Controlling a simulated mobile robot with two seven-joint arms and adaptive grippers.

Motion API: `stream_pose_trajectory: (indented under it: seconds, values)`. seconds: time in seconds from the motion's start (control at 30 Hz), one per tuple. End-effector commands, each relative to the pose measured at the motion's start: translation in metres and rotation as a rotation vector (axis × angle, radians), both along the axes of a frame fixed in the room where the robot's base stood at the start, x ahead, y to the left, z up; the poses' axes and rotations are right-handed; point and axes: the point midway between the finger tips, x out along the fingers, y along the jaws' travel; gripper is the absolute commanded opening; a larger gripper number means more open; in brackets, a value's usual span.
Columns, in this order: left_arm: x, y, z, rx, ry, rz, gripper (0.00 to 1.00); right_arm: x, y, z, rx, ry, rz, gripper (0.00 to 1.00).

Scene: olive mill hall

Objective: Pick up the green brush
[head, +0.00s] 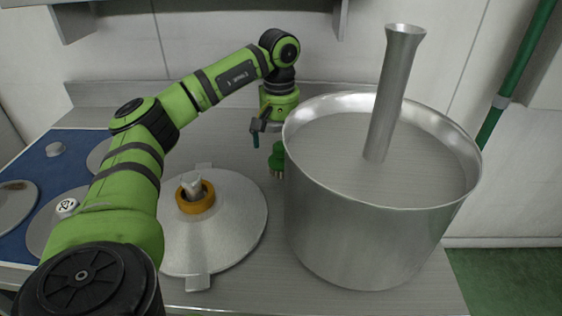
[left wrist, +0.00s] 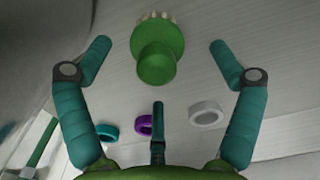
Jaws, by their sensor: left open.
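The green brush (head: 277,160) stands on the grey counter just left of the big steel pot, partly hidden by its rim in the head view. In the left wrist view the brush (left wrist: 157,62) shows a round green knob and a wider green head with pale bristles at the far edge. My left gripper (head: 262,133) is above and slightly left of the brush in the head view. In the left wrist view its teal fingers (left wrist: 159,52) are spread wide, one on each side of the brush, with nothing between them touching it. My right gripper is not in view.
The steel pot (head: 350,235) holds a flared metal tube (head: 391,95). A steel lid (head: 235,235) with an orange ring (head: 195,200) lies left of it. Teal (left wrist: 107,132), purple (left wrist: 144,124) and white (left wrist: 207,115) rings show in the left wrist view.

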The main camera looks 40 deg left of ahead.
Motion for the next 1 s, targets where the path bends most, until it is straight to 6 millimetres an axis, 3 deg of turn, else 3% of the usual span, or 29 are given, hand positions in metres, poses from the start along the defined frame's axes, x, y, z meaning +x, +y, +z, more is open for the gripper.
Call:
stream_pose_trajectory:
  seconds: [0.4, 0.67, 0.73, 0.83, 0.87, 1.0]
  values:
    - [0.002, -0.003, -0.052, 0.001, 0.001, 0.000, 0.92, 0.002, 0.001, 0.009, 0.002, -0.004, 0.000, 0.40]
    - [0.002, -0.003, -0.056, 0.001, -0.001, 0.000, 0.92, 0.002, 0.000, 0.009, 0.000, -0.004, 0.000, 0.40]
    - [0.002, -0.003, -0.056, 0.001, -0.001, 0.000, 0.72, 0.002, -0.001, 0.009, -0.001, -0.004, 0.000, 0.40]
    - [0.002, -0.003, -0.056, 0.001, -0.001, 0.000, 0.32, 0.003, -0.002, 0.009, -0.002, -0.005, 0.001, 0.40]
    - [0.002, -0.003, -0.056, 0.001, -0.001, 0.000, 0.27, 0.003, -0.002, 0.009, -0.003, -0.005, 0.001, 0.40]
    - [0.002, -0.003, -0.056, 0.000, 0.000, 0.000, 0.27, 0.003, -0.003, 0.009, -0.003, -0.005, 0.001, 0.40]
